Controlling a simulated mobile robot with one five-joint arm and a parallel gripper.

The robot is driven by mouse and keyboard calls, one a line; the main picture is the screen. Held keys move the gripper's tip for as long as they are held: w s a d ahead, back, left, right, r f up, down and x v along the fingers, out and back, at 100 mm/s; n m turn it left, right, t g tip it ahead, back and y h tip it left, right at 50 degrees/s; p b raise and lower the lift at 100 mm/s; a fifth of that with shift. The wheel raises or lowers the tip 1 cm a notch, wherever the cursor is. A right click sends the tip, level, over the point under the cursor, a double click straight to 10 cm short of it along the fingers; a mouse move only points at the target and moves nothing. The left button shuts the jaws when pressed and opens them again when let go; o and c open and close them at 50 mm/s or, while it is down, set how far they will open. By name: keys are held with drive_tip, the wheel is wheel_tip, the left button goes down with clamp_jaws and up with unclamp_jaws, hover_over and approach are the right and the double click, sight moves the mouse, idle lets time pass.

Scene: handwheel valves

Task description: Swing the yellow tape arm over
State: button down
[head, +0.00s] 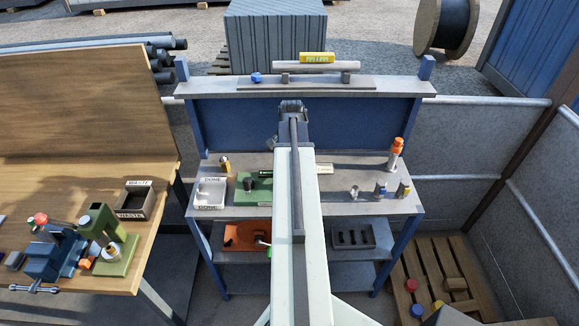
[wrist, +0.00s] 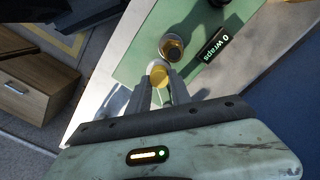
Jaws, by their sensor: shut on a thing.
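A green base plate (wrist: 135,62) lies on the bench in the wrist view. The yellow tape arm shows as a yellow, pale-edged round end (wrist: 158,70) just in front of that fitting. My gripper (wrist: 160,82) is shut on it; the fingers hide the rest of it. In the head view the green plate (head: 256,194) is partly covered by my own arm, and my gripper is hidden there.
The grey bench top (head: 340,205) holds a white "DONE" tray (head: 210,193) at left, and an orange-topped bottle (head: 395,153) and small cylinders at right. A raised shelf (head: 400,90) with a yellow box (head: 317,57) stands behind. A wooden workbench (head: 140,200) is at left.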

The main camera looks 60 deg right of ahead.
drive_tip(key=c, duration=1.5)
unclamp_jaws()
drive_tip(key=shift+w+m, duration=0.45)
drive_tip(key=shift+m, duration=0.25)
drive_tip(key=o, duration=0.4)
drive_tip(key=shift+s, duration=0.1)
wheel_tip(320, 180, up, 6)
drive_tip(key=p, duration=0.6)
drive_tip(key=shift+r, duration=0.1)
wheel_tip(320, 180, up, 8)
drive_tip(key=p, duration=0.8)
drive_tip(key=shift+f, duration=0.2)
